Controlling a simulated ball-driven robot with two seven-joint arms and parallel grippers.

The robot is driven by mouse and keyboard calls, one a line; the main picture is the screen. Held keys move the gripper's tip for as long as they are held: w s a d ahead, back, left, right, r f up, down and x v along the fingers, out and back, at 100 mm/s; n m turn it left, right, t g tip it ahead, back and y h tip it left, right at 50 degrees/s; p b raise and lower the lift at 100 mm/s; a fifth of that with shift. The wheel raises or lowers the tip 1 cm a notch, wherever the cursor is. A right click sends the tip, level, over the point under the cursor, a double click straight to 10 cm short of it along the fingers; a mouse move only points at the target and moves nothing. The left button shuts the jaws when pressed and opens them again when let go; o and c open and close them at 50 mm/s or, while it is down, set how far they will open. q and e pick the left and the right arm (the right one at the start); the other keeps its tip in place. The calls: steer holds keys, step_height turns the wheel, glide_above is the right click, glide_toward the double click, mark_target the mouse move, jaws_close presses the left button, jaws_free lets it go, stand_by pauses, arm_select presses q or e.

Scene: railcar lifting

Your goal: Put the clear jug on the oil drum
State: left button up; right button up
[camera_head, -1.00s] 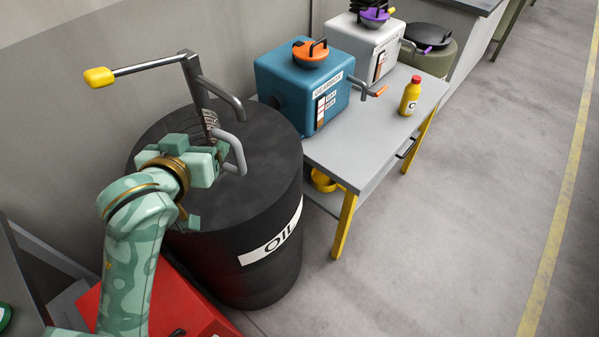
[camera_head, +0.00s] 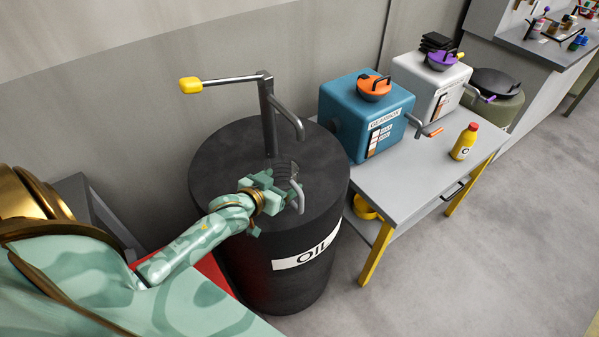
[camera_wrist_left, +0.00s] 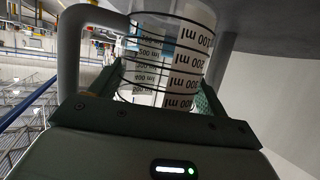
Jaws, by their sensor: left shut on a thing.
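The clear jug (camera_head: 286,171) with black ring markings and a grey handle is over the top of the black oil drum (camera_head: 232,160), below the curved spout of the drum's pump (camera_head: 268,115). My left gripper (camera_head: 275,189) is shut on the jug. In the left wrist view the jug (camera_wrist_left: 185,45) with its ml scale sits between the two fingers of my left gripper (camera_wrist_left: 155,90). I cannot tell whether the jug's base touches the drum top. My right gripper is not in view.
A grey table (camera_head: 400,195) with yellow legs stands right of the drum. It bears a blue gearbox (camera_head: 360,105), a white box (camera_head: 420,78) and a yellow bottle (camera_head: 464,143). A wall is behind. The floor at the right is clear.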

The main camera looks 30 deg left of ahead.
arm_select(q)
steer(key=b+x, duration=0.2)
steer(key=x, duration=0.7)
steer(key=shift+w+f, duration=0.1)
steer(key=shift+w, duration=0.3)
steer(key=o, duration=1)
steer(key=shift+o, duration=0.2)
